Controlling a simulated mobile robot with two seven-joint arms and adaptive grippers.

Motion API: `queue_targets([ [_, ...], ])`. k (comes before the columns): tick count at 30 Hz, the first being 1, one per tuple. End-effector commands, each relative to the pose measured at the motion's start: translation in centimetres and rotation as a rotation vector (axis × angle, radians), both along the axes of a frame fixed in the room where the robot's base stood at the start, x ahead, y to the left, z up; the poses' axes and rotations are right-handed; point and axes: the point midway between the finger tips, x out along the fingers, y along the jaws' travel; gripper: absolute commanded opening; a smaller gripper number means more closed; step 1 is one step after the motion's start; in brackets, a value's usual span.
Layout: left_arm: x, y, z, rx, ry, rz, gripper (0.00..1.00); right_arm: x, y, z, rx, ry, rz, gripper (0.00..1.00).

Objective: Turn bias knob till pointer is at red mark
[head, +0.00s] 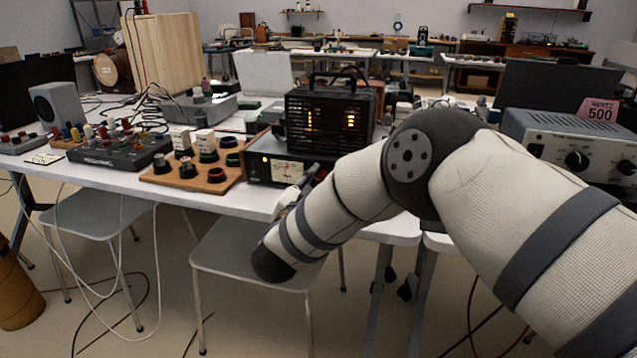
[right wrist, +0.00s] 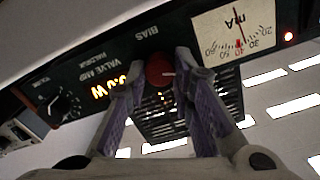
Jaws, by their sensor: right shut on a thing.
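The valve amp (head: 268,166) stands at the front edge of the white table, its panel facing the chair side. In the right wrist view, the red bias knob (right wrist: 160,68) sits under the BIAS label between the fingertips. My right gripper (right wrist: 158,76) is shut on it; it also shows in the head view (head: 308,180), at the amp's front, partly hidden by my arm. The mA meter (right wrist: 235,30) is beside the knob, upside down in the wrist view, its thin needle near the middle of the scale. My left gripper is out of view.
Another dark knob (right wrist: 64,106) is on the amp panel. A wooden board with knobs (head: 203,172) lies left of the amp. A grey instrument (head: 565,140) stands at right. A chair (head: 235,258) is under the table's front edge.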

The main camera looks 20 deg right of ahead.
Motion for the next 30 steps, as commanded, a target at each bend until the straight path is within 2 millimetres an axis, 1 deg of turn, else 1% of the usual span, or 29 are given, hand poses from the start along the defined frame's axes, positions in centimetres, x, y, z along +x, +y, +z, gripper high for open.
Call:
queue_targets([
  [8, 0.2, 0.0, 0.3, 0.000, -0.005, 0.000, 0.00, 0.0, -0.1, 0.1, 0.067, -0.046, -0.001, 0.00],
  [21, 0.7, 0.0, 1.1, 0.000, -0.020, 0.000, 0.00, 0.0, 0.0, 0.1, 0.325, -0.219, -0.001, 0.00],
  [30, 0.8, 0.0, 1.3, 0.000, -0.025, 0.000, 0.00, -0.1, -0.1, 0.0, 0.447, -0.301, -0.001, 0.00],
])
